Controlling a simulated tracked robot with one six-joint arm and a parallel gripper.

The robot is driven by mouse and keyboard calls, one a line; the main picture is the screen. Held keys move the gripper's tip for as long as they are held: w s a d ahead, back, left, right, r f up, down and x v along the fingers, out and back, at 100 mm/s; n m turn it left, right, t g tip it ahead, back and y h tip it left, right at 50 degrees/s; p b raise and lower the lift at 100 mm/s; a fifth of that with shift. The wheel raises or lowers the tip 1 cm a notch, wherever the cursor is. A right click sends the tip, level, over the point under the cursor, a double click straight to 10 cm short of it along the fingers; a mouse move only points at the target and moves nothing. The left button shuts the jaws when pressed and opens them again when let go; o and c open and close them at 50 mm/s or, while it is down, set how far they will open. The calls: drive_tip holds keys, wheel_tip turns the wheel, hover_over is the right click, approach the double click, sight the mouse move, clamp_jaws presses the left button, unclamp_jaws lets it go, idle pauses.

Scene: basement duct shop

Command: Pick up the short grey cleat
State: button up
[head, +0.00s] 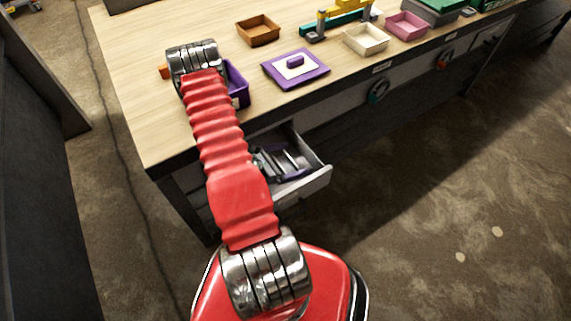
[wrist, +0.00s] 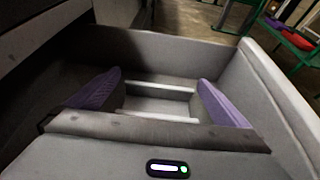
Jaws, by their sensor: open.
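Two light grey bars lie in the open drawer (wrist: 265,85). In the wrist view, the far bar (wrist: 160,90) and the near bar (wrist: 160,117) lie crosswise between the purple fingers of my gripper (wrist: 160,84). I cannot tell which is the short grey cleat, since the fingers and the gripper body hide parts of them. My gripper is open, with a finger on each side and nothing held. In the head view my gripper (head: 282,162) is down in the drawer (head: 312,182), and the bars are small and partly covered.
The drawer walls stand close around my gripper. The floor to the right is clear.

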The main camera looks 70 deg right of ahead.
drive_tip(key=shift+c, duration=0.4)
drive_tip(key=c, duration=1)
